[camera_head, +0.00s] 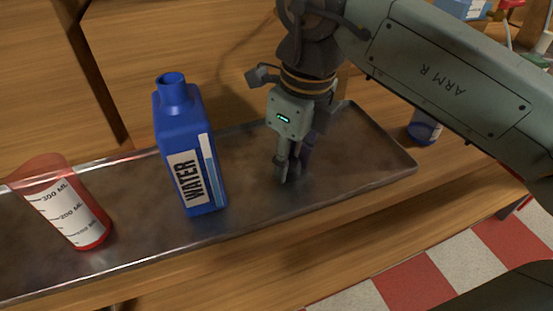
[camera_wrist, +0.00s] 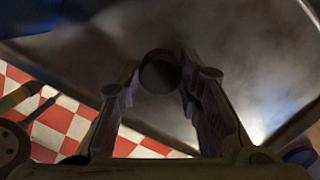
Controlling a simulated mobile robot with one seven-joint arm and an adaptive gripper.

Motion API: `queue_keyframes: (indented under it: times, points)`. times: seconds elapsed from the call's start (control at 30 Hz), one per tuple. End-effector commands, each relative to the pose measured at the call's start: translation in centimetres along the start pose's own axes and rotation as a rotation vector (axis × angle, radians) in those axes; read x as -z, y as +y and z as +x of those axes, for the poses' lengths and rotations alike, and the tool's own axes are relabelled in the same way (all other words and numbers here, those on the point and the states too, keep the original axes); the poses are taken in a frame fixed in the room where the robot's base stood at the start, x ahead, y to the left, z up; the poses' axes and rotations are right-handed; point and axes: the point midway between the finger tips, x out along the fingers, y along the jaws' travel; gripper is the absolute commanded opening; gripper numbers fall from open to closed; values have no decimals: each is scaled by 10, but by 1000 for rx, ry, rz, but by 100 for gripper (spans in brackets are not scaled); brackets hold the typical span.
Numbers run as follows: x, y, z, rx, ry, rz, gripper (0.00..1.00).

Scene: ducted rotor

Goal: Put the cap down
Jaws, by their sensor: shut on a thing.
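My gripper (camera_head: 287,178) points down over the right part of the metal tray (camera_head: 352,165), with its fingertips at or just above the tray surface. In the wrist view my gripper (camera_wrist: 160,82) has a dark round cap (camera_wrist: 160,76) between its fingertips. In the head view the cap cannot be made out at the fingertips. I cannot tell whether the cap touches the tray. The blue WATER bottle (camera_head: 185,140) stands upright on the tray to the left of my gripper, its neck open and without a cap.
A red translucent measuring beaker (camera_head: 65,205) stands on the tray's left part. The tray lies on a wooden bench (camera_head: 270,262). Another blue container (camera_head: 424,128) stands beyond the tray's right end, partly behind my arm. Bare tray surrounds my gripper.

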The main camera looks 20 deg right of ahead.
Motion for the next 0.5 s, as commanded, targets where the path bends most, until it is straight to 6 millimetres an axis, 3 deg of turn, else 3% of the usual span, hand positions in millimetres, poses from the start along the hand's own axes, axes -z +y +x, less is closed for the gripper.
queue_keyframes:
  times: [0.33, 0.37, 0.5]
  points:
    - [1, 0, 4, 1, -1, -1, 20]
    - [1, 0, 4, 1, -1, -1, 32]
    - [0, 0, 2, 2, -1, -1, 41]
